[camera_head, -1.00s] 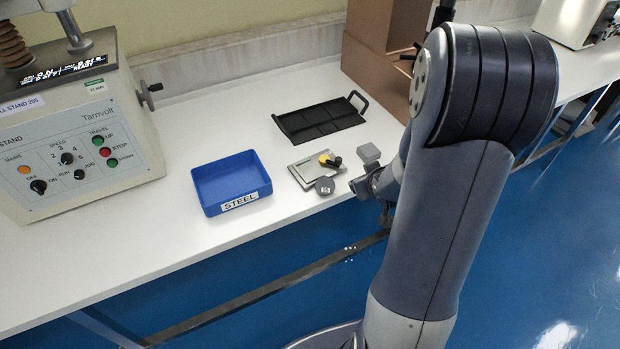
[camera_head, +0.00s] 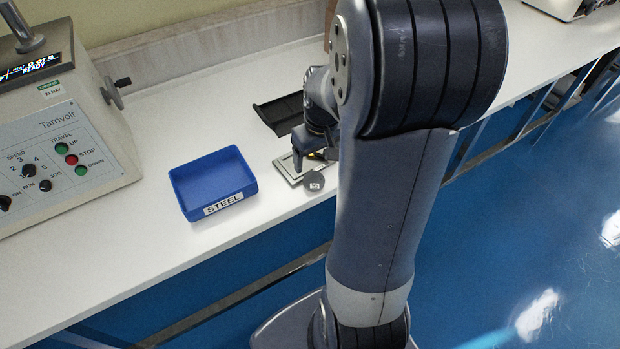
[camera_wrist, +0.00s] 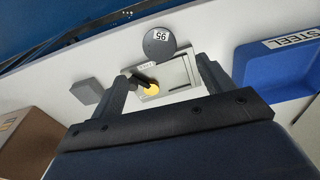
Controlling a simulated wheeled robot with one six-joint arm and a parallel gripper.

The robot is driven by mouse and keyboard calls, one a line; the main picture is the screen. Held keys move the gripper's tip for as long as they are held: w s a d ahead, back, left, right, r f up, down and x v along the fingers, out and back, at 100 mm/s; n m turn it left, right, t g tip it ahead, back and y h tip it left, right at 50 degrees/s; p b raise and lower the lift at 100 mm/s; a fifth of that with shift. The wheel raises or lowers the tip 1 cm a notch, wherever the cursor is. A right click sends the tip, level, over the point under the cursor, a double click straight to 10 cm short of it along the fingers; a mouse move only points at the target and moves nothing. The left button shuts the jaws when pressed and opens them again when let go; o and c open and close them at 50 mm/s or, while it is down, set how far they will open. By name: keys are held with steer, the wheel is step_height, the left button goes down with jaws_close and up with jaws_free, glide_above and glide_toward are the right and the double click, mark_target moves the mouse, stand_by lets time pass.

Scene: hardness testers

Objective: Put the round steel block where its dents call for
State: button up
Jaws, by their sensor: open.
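The round steel block (camera_head: 313,182) is a dark grey disc at the front edge of a flat metal plate on the bench. In the wrist view the round block (camera_wrist: 158,44) lies just beyond my fingertips and carries a pale mark like "95"; I cannot make out dents. My gripper (camera_head: 308,158) is open and empty above the plate. In the wrist view the fingers of my gripper (camera_wrist: 163,76) stand apart, with the plate between them. A blue tray (camera_head: 187,203) labelled STEEL is to the left; the tray (camera_wrist: 273,72) also shows at right in the wrist view.
The metal plate (camera_wrist: 180,73) bears a black and yellow part (camera_wrist: 151,87). A black divided tray (camera_head: 277,113) is partly hidden behind my arm. A tester (camera_head: 70,140) stands left. Bench between tester and blue tray is clear.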

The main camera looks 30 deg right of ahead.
mark_target(314, 179)
steer(key=f, duration=0.9)
steer(key=shift+w, duration=0.3)
steer(key=shift+r, duration=0.1)
steer(key=shift+c, duration=0.6)
steer(key=c, duration=1.3)
steer(key=shift+o, duration=0.2)
step_height(314, 179, up, 10)
